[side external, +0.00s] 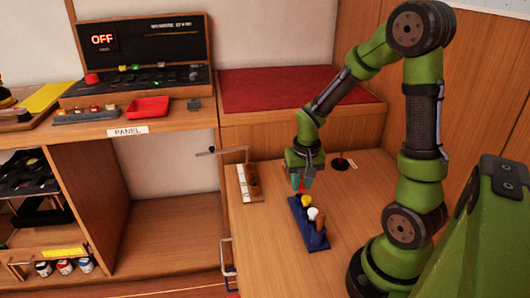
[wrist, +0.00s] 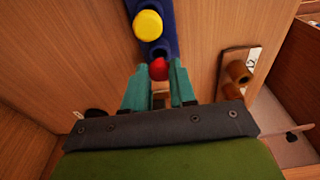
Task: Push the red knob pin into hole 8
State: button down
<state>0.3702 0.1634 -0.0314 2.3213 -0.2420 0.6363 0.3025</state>
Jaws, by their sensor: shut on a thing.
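My gripper (side external: 303,184) is shut on the red knob pin (wrist: 159,69), with its teal fingers on either side of the red knob. The red knob also shows small in the side external view (side external: 301,188). It is at the far end of the blue rack (side external: 295,204); I cannot tell whether the pin's shaft is still seated in the rack. The rack also shows in the wrist view (wrist: 164,43) beside the knob. The number 8 cannot be read in either view, so hole 8 is not identified.
The rack bears a yellow knob (side external: 306,201), a white knob (side external: 313,213) and a brown one (side external: 320,223). A small numbered board (wrist: 229,72) with brown pegs stands nearby. A dark disc with an upright handle (side external: 342,163) lies behind my gripper. The table's front is clear.

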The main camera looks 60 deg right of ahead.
aim_at(301, 186)
jog(key=shift+r, duration=0.35)
jog(key=shift+r, duration=2.75)
jog(key=shift+f, duration=0.1)
jog(key=shift+w+a+f, duration=0.1)
jog(key=shift+f, duration=0.2)
jog(key=w+d+r, duration=0.2)
jog(key=w, duration=0.8)
jog(key=w+d+r, duration=0.2)
jog(key=w, duration=0.8)
jog(key=shift+a+f, duration=0.15)
jog(key=shift+f, duration=1.25)
jog(key=shift+a+f, duration=0.1)
jog(key=shift+f, duration=1.25)
jog(key=shift+f, duration=0.2)
